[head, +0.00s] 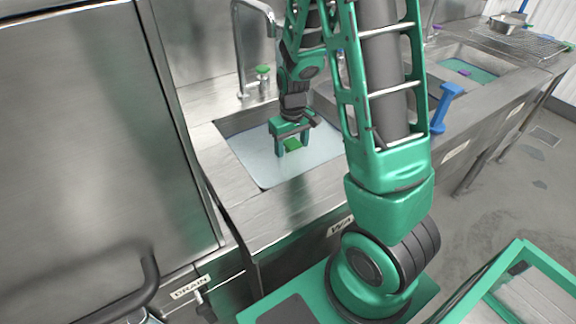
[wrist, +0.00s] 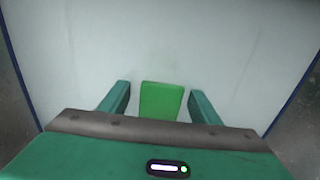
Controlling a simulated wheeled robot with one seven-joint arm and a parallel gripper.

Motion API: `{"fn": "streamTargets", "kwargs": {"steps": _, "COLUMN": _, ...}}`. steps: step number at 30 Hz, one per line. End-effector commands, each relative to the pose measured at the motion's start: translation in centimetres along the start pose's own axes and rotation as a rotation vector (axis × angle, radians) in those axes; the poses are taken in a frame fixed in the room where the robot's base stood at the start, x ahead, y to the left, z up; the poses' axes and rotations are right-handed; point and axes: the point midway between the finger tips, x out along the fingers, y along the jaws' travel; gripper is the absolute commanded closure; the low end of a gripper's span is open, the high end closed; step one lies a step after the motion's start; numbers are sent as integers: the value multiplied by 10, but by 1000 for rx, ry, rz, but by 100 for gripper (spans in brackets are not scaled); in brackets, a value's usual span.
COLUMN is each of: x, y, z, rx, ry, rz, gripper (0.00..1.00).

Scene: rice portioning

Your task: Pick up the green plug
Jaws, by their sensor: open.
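The green plug (head: 292,145) is in the near sink basin, seen in the head view between the fingers of my gripper (head: 291,149). In the wrist view the plug (wrist: 161,100) is a bright green block-like shape midway between the two dark green fingers of my gripper (wrist: 160,103). A gap shows on each side of it, so the fingers do not touch it. My gripper is open. The plug's lower end is hidden behind the gripper body in the wrist view. I cannot tell how far above the basin floor the fingertips are.
The near sink (head: 250,166) has a pale bottom and metal rims around my gripper. A tap (head: 240,60) and a green-topped fitting (head: 263,78) stand behind it. A second sink (head: 480,70) holds a purple item (head: 463,72). A blue handle (head: 443,107) sticks out at the counter front.

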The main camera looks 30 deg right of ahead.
Motion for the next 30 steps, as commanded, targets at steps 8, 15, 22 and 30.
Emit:
{"fn": "streamTargets", "kwargs": {"steps": 8, "x": 0, "y": 0, "z": 0, "rx": 0, "ry": 1, "rz": 0, "gripper": 92}}
{"fn": "streamTargets", "kwargs": {"steps": 15, "x": -1, "y": 0, "z": 0, "rx": 0, "ry": 1, "rz": 0, "gripper": 92}}
{"fn": "streamTargets", "kwargs": {"steps": 22, "x": -14, "y": 0, "z": -1, "rx": 0, "ry": 3, "rz": 0, "gripper": 92}}
{"fn": "streamTargets", "kwargs": {"steps": 30, "x": -14, "y": 0, "z": 43, "rx": 1, "ry": 1, "rz": -1, "gripper": 92}}
